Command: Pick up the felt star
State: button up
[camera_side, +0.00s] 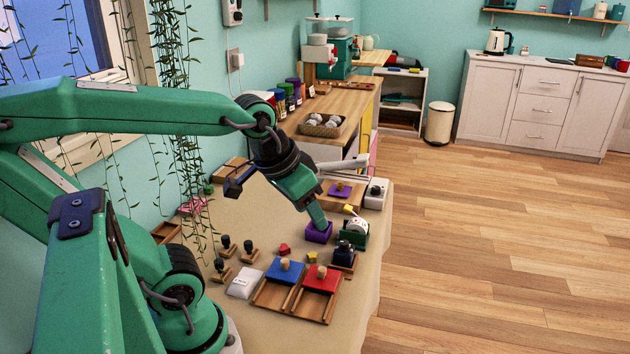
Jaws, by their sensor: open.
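My green gripper (319,222) points down at a small purple box (318,236), its tip at or just above the box's opening. The jaws are open, though the gap between them is hard to see from this side. I cannot make out a felt star for certain. A small red piece (284,249) lies on the beige table to the left of the box, and a small yellow piece (312,257) lies below it; their shapes are too small to tell. The inside of the purple box is hidden by its wall and my gripper.
Dark-knobbed stamps (225,243) stand at left, beside a white pad (244,284). A dark ink bottle (344,250) and a green holder (355,236) crowd the right side.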

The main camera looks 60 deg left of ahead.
jog(key=w+a+f+n+g, duration=0.3)
jog(key=w+a+f+n, duration=0.2)
jog(key=w+a+f, duration=0.15)
jog(key=n+g, duration=0.2)
jog(key=n, duration=0.2)
send_over(312, 255)
jog(key=f, duration=0.8)
jog(key=shift+w+d+f, duration=0.15)
jog(key=shift+d+f, duration=0.05)
jog(key=shift+f, duration=0.1)
jog(key=shift+a+f, duration=0.25)
jog(key=shift+f, duration=0.15)
jog(key=shift+f, duration=1.3)
jog(key=shift+f, duration=2.6)
jog(key=c, duration=1.1)
